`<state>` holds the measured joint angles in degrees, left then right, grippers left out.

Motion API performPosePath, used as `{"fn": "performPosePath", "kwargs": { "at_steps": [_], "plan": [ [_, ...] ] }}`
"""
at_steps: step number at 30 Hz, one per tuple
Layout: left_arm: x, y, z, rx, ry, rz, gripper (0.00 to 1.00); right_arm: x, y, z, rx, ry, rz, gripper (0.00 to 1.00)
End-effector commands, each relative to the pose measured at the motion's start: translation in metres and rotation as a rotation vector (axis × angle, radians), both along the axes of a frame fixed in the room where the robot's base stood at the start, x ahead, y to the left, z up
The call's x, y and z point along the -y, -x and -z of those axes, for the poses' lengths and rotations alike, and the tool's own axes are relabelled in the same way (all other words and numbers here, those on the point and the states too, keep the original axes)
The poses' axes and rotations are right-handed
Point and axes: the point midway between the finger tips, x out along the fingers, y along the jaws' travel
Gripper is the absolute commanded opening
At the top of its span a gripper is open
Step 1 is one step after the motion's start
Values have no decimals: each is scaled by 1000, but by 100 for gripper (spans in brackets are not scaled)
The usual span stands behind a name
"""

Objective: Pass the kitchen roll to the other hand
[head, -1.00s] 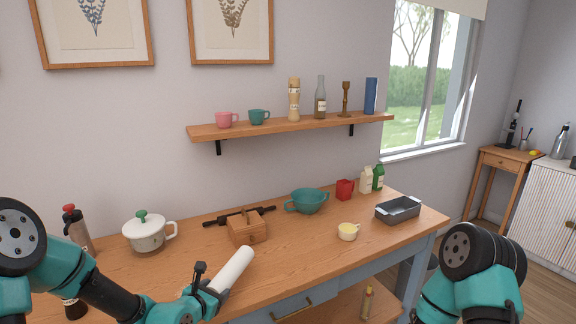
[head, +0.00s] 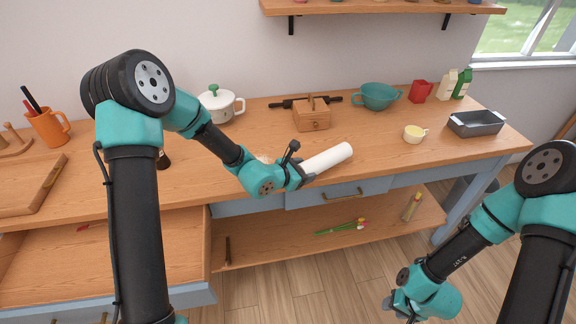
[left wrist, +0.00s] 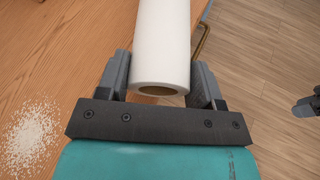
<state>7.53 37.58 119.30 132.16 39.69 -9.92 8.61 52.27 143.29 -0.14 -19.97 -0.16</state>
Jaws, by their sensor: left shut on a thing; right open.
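The kitchen roll (head: 327,159) is a white tube held near the front edge of the worktop, pointing up and to the right in the head view. My left gripper (head: 301,172) is shut on its near end. In the left wrist view the roll (left wrist: 163,40) sits between both fingers, its brown core opening facing the camera. My right gripper (head: 393,306) is low at the bottom of the head view, in front of the table and well apart from the roll. It is small there, and a bit of it shows at the right edge of the left wrist view.
White grains (left wrist: 34,128) lie beside the left gripper. An open drawer (head: 100,262) juts out at left.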

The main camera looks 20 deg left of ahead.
Motion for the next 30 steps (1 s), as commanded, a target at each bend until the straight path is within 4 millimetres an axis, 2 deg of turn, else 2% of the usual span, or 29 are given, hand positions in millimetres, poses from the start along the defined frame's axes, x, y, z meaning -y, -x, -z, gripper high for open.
{"fn": "performPosePath", "kwargs": {
  "at_steps": [1,9,15,21,29,30],
  "plan": [
    [11,-2,2,2,0,38,37,0,0,0,0,0,0,43],
    [59,-9,12,3,-1,221,37,0,0,0,0,0,0,43],
    [87,-13,18,3,0,330,37,0,0,0,0,0,0,43],
    [98,-14,21,0,0,375,37,0,0,0,0,0,0,43],
    [98,-14,21,0,-1,377,37,0,0,0,0,0,0,43],
    [98,-14,21,-1,0,377,37,0,0,0,0,0,0,46]
  ]
}}
